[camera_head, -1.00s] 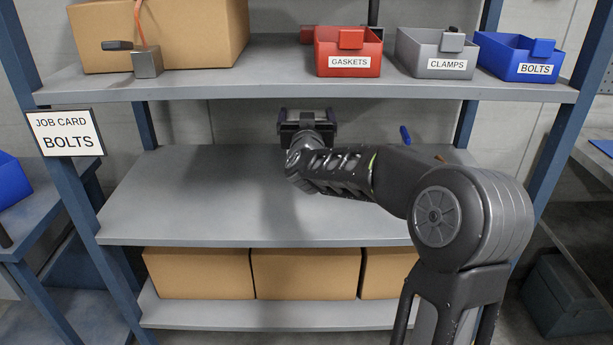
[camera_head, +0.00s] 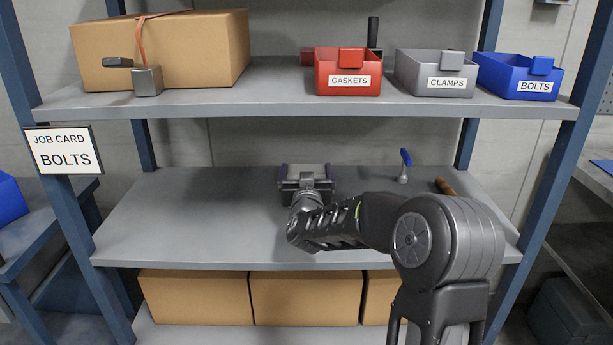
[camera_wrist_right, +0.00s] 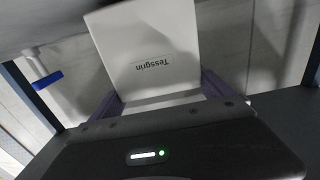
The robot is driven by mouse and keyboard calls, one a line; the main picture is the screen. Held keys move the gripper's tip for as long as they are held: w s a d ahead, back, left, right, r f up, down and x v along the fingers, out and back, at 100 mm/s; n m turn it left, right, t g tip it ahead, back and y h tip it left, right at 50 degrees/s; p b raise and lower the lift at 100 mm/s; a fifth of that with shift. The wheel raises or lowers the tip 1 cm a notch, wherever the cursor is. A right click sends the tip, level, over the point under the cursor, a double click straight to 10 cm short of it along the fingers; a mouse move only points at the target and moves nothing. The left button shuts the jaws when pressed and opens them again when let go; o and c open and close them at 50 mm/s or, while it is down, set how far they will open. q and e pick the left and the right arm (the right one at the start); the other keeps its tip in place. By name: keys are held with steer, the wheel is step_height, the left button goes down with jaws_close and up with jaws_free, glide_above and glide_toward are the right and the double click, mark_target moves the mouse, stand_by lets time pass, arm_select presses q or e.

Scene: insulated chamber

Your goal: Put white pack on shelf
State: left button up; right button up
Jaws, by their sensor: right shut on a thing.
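The white pack (camera_wrist_right: 155,55), printed "Tessgrin", fills the upper middle of the right wrist view. My right gripper (camera_head: 305,174) is shut on it, with a finger along each side of the pack. In the head view the gripper reaches over the back part of the middle shelf (camera_head: 185,225), and the hand hides most of the pack. I cannot tell whether the pack touches the shelf board. My left gripper is not in view.
The upper shelf (camera_head: 230,100) overhangs, carrying a carton (camera_head: 190,50) and the gaskets (camera_head: 348,77), clamps (camera_head: 440,75) and bolts (camera_head: 520,78) bins. The middle shelf's left is clear.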

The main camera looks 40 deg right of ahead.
steer(key=shift+f, duration=0.25)
steer(key=shift+f, duration=0.15)
steer(key=o, duration=1.2)
steer(key=shift+o, duration=0.2)
steer(key=shift+r, duration=0.3)
steer(key=v, duration=1.2)
steer(key=shift+f, duration=0.15)
